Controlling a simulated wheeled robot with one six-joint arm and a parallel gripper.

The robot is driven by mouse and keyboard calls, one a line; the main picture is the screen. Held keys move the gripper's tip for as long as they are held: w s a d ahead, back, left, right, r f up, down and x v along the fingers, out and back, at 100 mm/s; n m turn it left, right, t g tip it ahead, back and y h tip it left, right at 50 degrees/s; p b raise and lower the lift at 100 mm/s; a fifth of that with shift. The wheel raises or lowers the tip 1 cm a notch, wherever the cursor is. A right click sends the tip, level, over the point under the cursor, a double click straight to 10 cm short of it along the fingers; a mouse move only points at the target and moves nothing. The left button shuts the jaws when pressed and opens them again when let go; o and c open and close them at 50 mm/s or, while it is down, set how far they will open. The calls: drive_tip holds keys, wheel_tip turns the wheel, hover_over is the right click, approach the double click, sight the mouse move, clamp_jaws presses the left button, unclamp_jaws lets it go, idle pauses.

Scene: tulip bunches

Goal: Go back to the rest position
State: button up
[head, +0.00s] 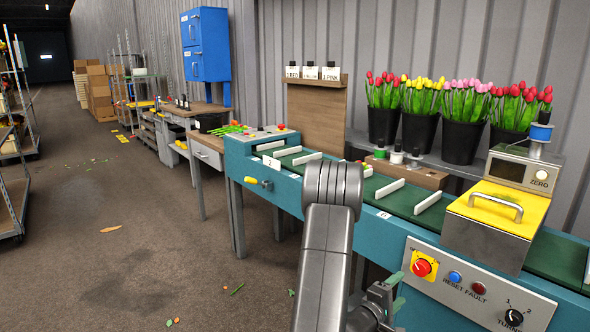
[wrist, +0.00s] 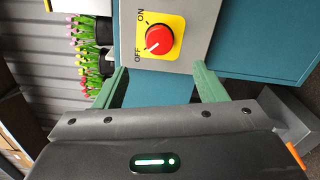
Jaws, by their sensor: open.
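My gripper (head: 394,292) is low in front of the teal conveyor bench (head: 262,202), beside its control panel (head: 478,292). In the wrist view my gripper's two green fingers (wrist: 163,86) stand wide apart with nothing between them. The red rotary switch (wrist: 159,40) on its yellow plate is just beyond the fingertips, turned on its side in that view. It also shows in the head view (head: 422,268), right of and above my gripper. I cannot tell from these views whether a finger touches the panel.
Black buckets of red, yellow and pink tulips (head: 462,141) stand behind the belt. A yellow-lidded box (head: 497,209) sits over the belt at right. White dividers (head: 389,188) cross the green belt. The floor (head: 130,250) at left is mostly open, with scattered leaves.

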sight(419, 270)
drive_tip(key=x, duration=1)
drive_tip(key=shift+w+d+b, duration=0.15)
drive_tip(key=shift+w+b, duration=0.05)
drive_tip(key=shift+b, duration=0.15)
drive_tip(key=shift+f+m+b, duration=0.1)
drive_tip(key=shift+m+b, duration=0.2)
drive_tip(key=shift+m, duration=0.2)
drive_tip(key=shift+s+m+b, duration=0.1)
drive_tip(key=shift+m+b, duration=0.35)
drive_tip(key=shift+m, duration=0.45)
drive_tip(key=m+b, duration=0.3)
drive_tip(key=m, duration=0.3)
drive_tip(key=shift+m+b, duration=0.4)
drive_tip(key=m+b, duration=0.3)
drive_tip(key=m, duration=0.1)
drive_tip(key=shift+m, duration=0.3)
drive_tip(key=shift+m+b, duration=1.25)
drive_tip(key=shift+m, duration=0.75)
drive_tip(key=shift+s+a, duration=0.1)
drive_tip(key=shift+a, duration=0.2)
